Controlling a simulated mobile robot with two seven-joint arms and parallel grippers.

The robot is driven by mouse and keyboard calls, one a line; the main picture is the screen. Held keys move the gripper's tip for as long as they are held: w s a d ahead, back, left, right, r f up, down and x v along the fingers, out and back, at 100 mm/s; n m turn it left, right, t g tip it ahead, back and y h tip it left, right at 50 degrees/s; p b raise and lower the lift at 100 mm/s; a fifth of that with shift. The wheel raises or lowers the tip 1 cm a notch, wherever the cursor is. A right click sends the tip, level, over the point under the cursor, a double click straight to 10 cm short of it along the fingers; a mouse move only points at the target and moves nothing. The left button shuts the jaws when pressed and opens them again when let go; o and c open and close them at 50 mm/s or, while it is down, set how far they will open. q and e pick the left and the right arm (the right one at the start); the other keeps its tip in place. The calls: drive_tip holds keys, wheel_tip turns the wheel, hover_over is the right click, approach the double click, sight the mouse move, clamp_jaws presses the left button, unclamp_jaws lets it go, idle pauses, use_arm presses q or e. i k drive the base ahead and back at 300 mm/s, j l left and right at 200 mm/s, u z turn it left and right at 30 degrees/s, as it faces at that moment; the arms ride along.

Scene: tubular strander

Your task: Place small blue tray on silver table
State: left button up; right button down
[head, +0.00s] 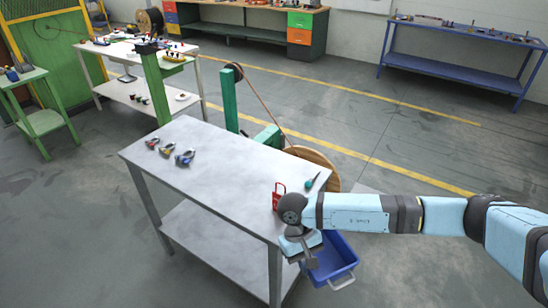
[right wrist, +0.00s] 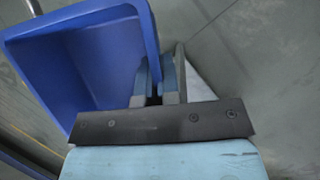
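My right gripper (head: 308,258) is at the tray's left end, partly hidden by my wrist. In the right wrist view its fingers (right wrist: 157,88) look closed on the edge of the blue tray (right wrist: 75,70), whose inside looks empty. My left gripper is not in view.
A red holder (head: 278,194) and a teal-handled tool (head: 312,181) are at the table's right end. Several small clamp-like tools (head: 170,152) lie at its left end. The middle of the top is clear. A wooden reel (head: 318,165) stands behind the table.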

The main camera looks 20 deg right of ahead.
sight(225, 179)
drive_tip(key=l+z, duration=0.15)
drive_tip(key=z, duration=0.25)
drive_tip(key=l+z, duration=0.1)
drive_tip(key=z, duration=0.3)
drive_tip(key=l+z, duration=0.15)
drive_tip(key=z, duration=0.3)
drive_tip(key=i+l+z, duration=0.6)
drive_tip(key=z, duration=0.2)
drive_tip(key=i+u, duration=0.25)
drive_tip(key=u, duration=0.15)
drive_tip(key=i+l+u, duration=0.1)
drive_tip(key=u, duration=0.3)
drive_tip(key=i+l+u, duration=0.2)
drive_tip(key=u, duration=0.2)
drive_tip(key=i+u, duration=0.15)
drive_tip(key=u, duration=0.35)
drive_tip(key=i+u, duration=0.15)
drive_tip(key=u, duration=0.3)
drive_tip(key=i+l+u, duration=0.1)
drive_tip(key=u, duration=0.4)
drive_tip(key=i+u, duration=0.15)
drive_tip(key=u, duration=0.2)
drive_tip(key=i+l+u, duration=0.1)
drive_tip(key=u, duration=0.25)
drive_tip(key=i+l+u, duration=0.1)
drive_tip(key=u, duration=0.25)
drive_tip(key=i, duration=0.1)
